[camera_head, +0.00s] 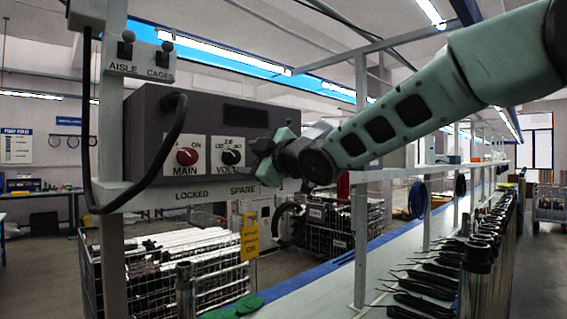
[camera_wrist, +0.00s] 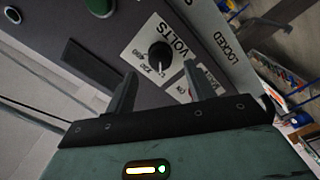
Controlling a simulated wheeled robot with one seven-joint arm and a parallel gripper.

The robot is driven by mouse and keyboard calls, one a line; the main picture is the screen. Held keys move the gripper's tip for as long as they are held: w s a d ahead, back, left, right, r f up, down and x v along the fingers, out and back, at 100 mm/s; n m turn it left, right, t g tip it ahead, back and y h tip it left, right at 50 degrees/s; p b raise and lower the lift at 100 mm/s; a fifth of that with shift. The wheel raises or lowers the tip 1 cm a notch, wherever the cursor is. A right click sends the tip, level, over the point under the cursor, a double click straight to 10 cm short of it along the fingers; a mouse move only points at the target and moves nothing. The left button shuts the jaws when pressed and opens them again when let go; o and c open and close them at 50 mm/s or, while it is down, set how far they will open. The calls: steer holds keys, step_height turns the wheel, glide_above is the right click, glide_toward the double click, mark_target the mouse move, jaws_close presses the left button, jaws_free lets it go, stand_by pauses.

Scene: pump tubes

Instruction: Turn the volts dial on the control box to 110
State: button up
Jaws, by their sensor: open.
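The control box (camera_head: 200,115) is a dark grey case on a shelf at left in the head view. Its volts dial (camera_head: 230,157) is a round black knob on a white plate, also seen in the wrist view (camera_wrist: 160,55). In the wrist view a pale mark on the knob points down toward the printed numbers; the exact setting is too small to tell. My gripper (camera_head: 259,160) is just right of the dial in the head view. In the wrist view its fingers (camera_wrist: 159,70) are open, with the knob beyond and between the tips, seemingly not gripped.
A red MAIN knob (camera_head: 187,156) sits left of the volts dial. A thick black cable (camera_head: 150,180) loops in front of the box's left side. Two toggle switches (camera_head: 145,52) are mounted above. A yellow tag (camera_head: 250,236) hangs below the shelf.

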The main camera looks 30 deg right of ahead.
steer(key=p+v, duration=0.8)
steer(key=v, duration=0.4)
steer(key=shift+s, duration=0.2)
steer(key=s+a+f+m+g+h+b, duration=0.1)
steer(key=s+a+f+m+g+b, duration=0.15)
steer(key=f, duration=0.45)
steer(key=s+a+f+m+g+b, duration=0.1)
steer(key=s+a+f+g, duration=0.15)
steer(key=f, duration=0.45)
steer(key=s+a+f+m+g+h+b, duration=0.1)
steer(key=a+f+g, duration=0.25)
steer(key=f, duration=0.45)
steer(key=s+a+f+m+g+h+b, duration=0.1)
steer(key=s+f+g, duration=0.3)
steer(key=s+f, duration=0.3)
steer(key=s+a+f+m+g+h+b, duration=0.1)
steer(key=s+f+g, duration=0.3)
steer(key=s, duration=0.9)
step_height(320, 180, down, 3)
steer(key=shift+a+r+m+g+h+b, duration=0.15)
steer(key=shift+a+m+g+h+b, duration=0.2)
steer(key=shift+a+h+b, duration=0.25)
